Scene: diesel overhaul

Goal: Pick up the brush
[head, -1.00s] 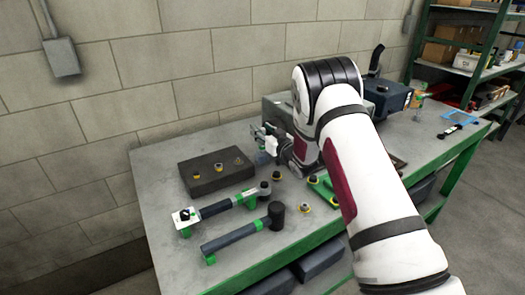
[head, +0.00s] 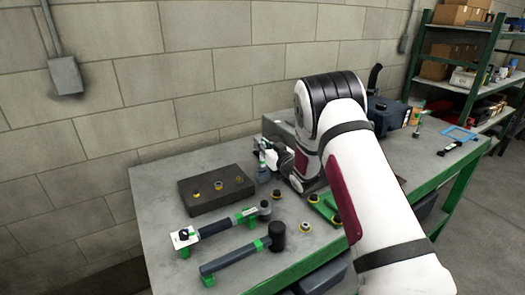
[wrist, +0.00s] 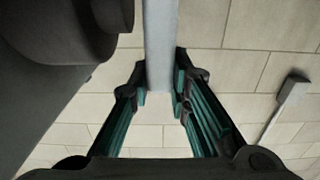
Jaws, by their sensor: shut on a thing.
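My gripper (wrist: 160,88) is shut on a plain light grey bar, which I take to be the brush (wrist: 160,40). In the wrist view the bar runs from the top edge down between the two dark, green-lined fingers. Its bristles cannot be made out. In the head view my gripper (head: 264,150) is small, above the back of the workbench and right of a dark block. My arm hides part of the bench behind it.
The workbench (head: 155,195) carries a dark block (head: 212,199) with small ringed parts, a torque wrench (head: 225,222), a black-headed mallet (head: 235,254) and a small bluish item (head: 263,175) below my gripper. A block wall stands close behind. A green shelf (head: 480,85) is at right.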

